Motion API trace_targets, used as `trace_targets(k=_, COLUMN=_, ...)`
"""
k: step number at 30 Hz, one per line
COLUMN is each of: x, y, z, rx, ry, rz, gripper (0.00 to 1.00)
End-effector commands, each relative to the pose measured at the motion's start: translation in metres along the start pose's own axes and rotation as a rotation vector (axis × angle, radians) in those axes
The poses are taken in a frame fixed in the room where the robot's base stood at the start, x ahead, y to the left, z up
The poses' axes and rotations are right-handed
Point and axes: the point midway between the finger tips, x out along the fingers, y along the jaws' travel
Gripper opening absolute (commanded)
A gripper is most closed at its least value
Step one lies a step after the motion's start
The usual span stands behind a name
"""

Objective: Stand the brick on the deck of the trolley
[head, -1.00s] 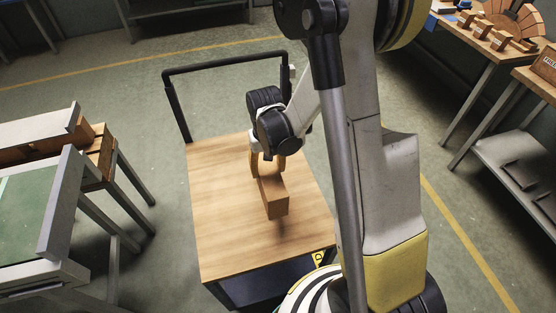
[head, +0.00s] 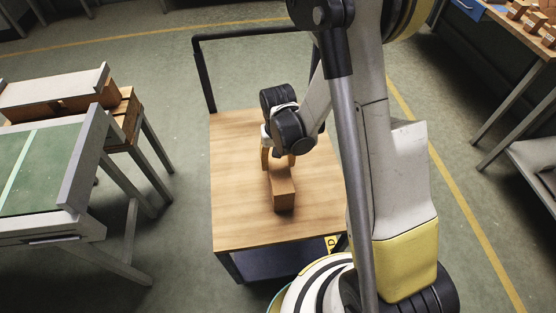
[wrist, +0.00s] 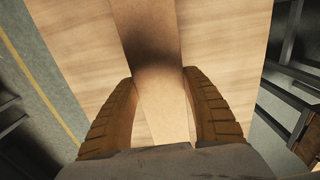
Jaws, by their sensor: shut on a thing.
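The brick (head: 283,190) is a plain orange-brown block over the wooden deck of the trolley (head: 236,214). My gripper (head: 277,160) is shut on the brick from above, with one finger on each side. In the wrist view the brick (wrist: 152,50) runs between the two ridged fingers (wrist: 163,108), with the pale wooden deck (wrist: 225,45) behind it. The brick's long side lies roughly level. I cannot tell whether its underside touches the deck. My wrist hides the brick's far end in the head view.
The trolley's black handle (head: 203,75) rises at the deck's far left. A green-topped table (head: 40,165) stands to the left, and a bench with bricks (head: 525,30) at the upper right. The deck around the brick is bare, and open floor lies left of the trolley.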

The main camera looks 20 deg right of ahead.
Motion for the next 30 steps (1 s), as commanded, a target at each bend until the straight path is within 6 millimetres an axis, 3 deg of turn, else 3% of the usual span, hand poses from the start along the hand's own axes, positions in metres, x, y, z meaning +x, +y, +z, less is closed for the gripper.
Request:
trace_targets(k=4, x=0.003, y=0.0, z=0.0, rx=0.0, ry=0.0, rz=0.0, gripper=0.15)
trace_targets(k=5, x=0.003, y=0.0, z=0.0, rx=0.0, ry=0.0, rz=0.0, gripper=0.59)
trace_targets(k=6, x=0.002, y=0.0, z=0.0, rx=0.0, ry=0.0, rz=0.0, gripper=0.71)
trace_targets(k=7, x=0.002, y=0.0, z=0.0, rx=0.0, ry=0.0, rz=0.0, gripper=0.77)
trace_targets(k=19, x=-0.006, y=0.0, z=0.0, rx=0.0, ry=0.0, rz=0.0, gripper=0.77)
trace_targets(k=30, x=-0.086, y=0.0, z=0.0, rx=0.0, ry=0.0, rz=0.0, gripper=0.77)
